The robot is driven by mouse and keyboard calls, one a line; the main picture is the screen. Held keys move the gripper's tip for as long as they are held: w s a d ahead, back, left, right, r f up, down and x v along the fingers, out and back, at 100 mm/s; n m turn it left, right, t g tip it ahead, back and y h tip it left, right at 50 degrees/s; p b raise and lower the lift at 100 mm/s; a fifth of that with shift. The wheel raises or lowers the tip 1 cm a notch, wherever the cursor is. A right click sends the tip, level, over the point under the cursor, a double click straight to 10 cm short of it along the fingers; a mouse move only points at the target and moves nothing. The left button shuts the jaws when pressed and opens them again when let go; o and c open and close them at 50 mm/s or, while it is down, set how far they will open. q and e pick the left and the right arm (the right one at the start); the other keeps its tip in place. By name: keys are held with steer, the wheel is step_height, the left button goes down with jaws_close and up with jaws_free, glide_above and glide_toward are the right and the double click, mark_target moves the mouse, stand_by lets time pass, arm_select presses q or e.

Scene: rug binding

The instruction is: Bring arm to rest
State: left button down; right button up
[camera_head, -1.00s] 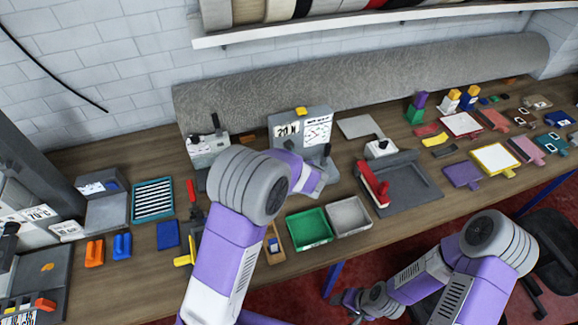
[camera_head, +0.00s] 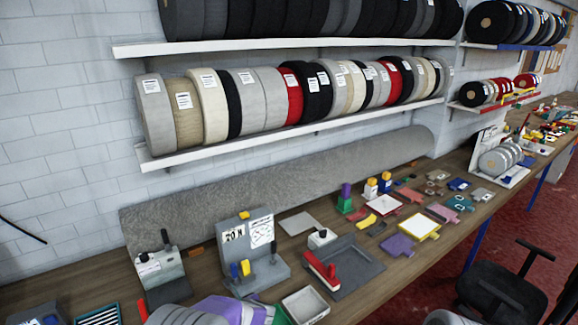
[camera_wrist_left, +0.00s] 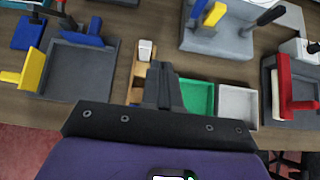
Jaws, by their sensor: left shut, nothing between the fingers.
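My left gripper (camera_wrist_left: 162,85) shows in the left wrist view with its dark fingers together and nothing between them. It hangs over the front of the bench, between a narrow wooden tray (camera_wrist_left: 137,90) and a green bin (camera_wrist_left: 197,98). In the head view my left arm (camera_head: 215,312) shows only at the bottom edge, and its gripper cannot be made out there. My right gripper is out of view; only a small piece of my right arm shows at the bottom edge.
A grey gauge stand (camera_head: 262,272) with blue and yellow parts, a light bin (camera_head: 305,305) and a red-handled press (camera_head: 322,272) stand close to my left arm. A black chair (camera_head: 502,295) is at the right. Shelves of binding rolls (camera_head: 290,95) hang above.

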arm_select(q)
steer(key=s+f+n+g+h, duration=0.2)
steer(key=s+f+n+g, duration=0.3)
steer(key=s+f, duration=0.45)
steer(key=s+d+f+n+g+h, duration=0.1)
steer(key=s+d+f+n+h, duration=0.2)
steer(key=s+n, duration=0.5)
steer(key=s+d+f+n+g+h, duration=0.1)
steer(key=s+f+n+h, duration=0.1)
steer(key=s+f+n, duration=0.65)
steer(key=s+d+f+n+g+h, duration=0.1)
steer(key=s+d+n+h, duration=0.15)
steer(key=s+n, duration=0.6)
steer(key=w+f+n+b, duration=0.1)
steer(key=f+b, duration=0.6)
steer(key=w+f+n+b, duration=0.1)
steer(key=w+f+b, duration=0.1)
steer(key=f+b, duration=0.6)
steer(key=shift+w+a, duration=0.2)
steer(key=shift+w, duration=0.05)
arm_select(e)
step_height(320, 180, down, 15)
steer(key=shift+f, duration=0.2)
